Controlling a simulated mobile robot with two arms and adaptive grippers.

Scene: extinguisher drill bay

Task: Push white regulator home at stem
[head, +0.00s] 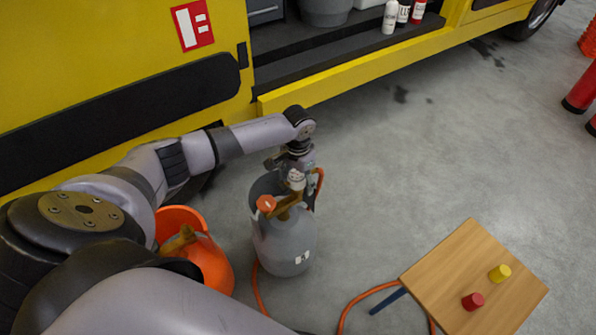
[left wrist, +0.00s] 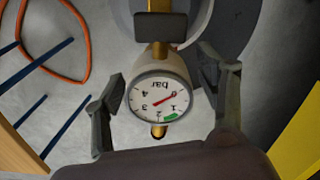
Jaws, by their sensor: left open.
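The white regulator (left wrist: 160,97) has a round dial marked "bar" with a red needle and a green mark. It sits in line with the brass stem (left wrist: 158,58) of a grey cylinder (head: 284,244). My left gripper (left wrist: 165,82) is open, with one finger on each side of the regulator and gaps visible. In the head view my left gripper (head: 296,168) is above the cylinder top and partly hides the regulator. Whether the regulator is fully seated on the stem cannot be told. My right gripper is not in view.
An orange container (head: 208,262) stands left of the cylinder. A small wooden table (head: 440,272) holds a red cap (head: 473,301) and a yellow cap (head: 500,273). An orange hose (head: 357,300) lies on the floor.

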